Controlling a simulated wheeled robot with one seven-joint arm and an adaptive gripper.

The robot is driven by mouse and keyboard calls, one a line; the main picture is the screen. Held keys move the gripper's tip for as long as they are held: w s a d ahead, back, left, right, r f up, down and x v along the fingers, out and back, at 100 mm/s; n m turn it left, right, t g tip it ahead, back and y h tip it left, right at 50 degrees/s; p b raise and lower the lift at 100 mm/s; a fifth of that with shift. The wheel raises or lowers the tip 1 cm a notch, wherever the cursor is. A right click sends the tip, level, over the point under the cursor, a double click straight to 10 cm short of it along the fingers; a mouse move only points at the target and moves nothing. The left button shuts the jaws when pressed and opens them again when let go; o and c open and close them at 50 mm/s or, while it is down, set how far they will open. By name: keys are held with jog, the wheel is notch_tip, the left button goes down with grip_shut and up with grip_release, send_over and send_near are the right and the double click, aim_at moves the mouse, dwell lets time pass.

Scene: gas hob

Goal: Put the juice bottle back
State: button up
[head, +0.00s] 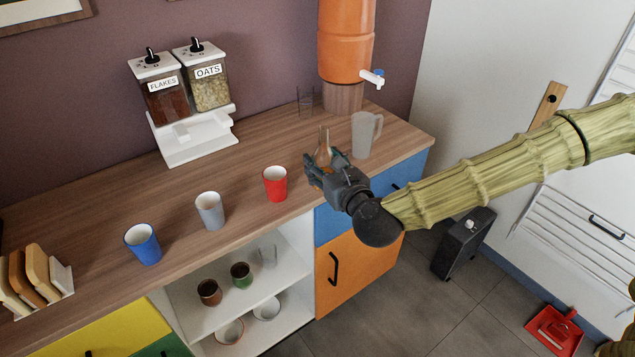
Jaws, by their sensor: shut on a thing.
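A clear glass bottle with orange contents (323,152), which looks like the juice bottle, is at the front right part of the wooden counter (80,225). Its narrow neck points up and it looks about upright. My gripper (316,172) is shut on it from the front right, and the fingers hide its lower part. I cannot tell whether its base touches the counter.
A red cup (275,184) stands left of the bottle, then a grey cup (210,210) and a blue cup (143,244). A clear jug (364,134) and a glass (305,102) are behind. Open shelves (215,322) lie below.

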jog(key=s+a+n+g+y+b, duration=0.1)
jog(key=s+a+y+b, duration=0.1)
jog(key=a+b, duration=0.2)
jog(key=shift+n, duration=0.3)
jog(key=shift+w+d+f+p, duration=0.45)
jog(key=shift+w+f, duration=0.45)
jog(key=shift+w, duration=1.7)
jog(key=shift+w+d+f+p, duration=0.4)
jog(key=shift+w+f, duration=0.55)
jog(key=shift+w, duration=1.65)
jog(key=shift+w+d+f+p, duration=0.3)
jog(key=shift+w+d+f, duration=0.45)
jog(key=shift+w, duration=1.85)
jog(key=shift+a+f, duration=0.15)
jog(key=shift+f, duration=0.05)
jog(key=shift+f, duration=0.15)
jog(key=o, duration=1.2)
jog(key=shift+o, duration=0.2)
